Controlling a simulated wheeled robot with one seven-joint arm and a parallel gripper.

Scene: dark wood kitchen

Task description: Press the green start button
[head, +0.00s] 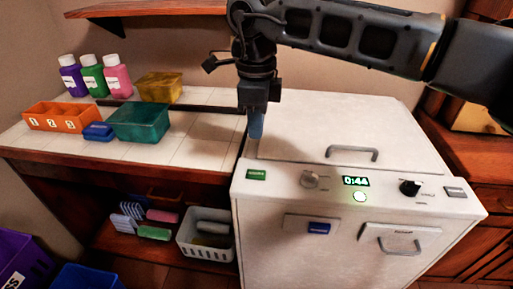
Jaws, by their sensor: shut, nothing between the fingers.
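A white top-loading appliance (410,225) stands at the right. A small green rectangular button (257,175) with faint lettering sits at the left end of its control panel. My gripper (256,128) points straight down, shut and empty. In the picture its blue-grey fingertips are above the green button, apart from it, over the left edge of the appliance top. The display (356,181) reads 0:44 in green. A round light (360,197) below it glows pale green.
A grey knob (310,179), a black knob (410,188) and a grey button (455,192) share the panel. A lid handle (351,153) stands up behind it. Bottles (92,77), a teal box (139,124) and an orange tray (61,116) occupy the left counter.

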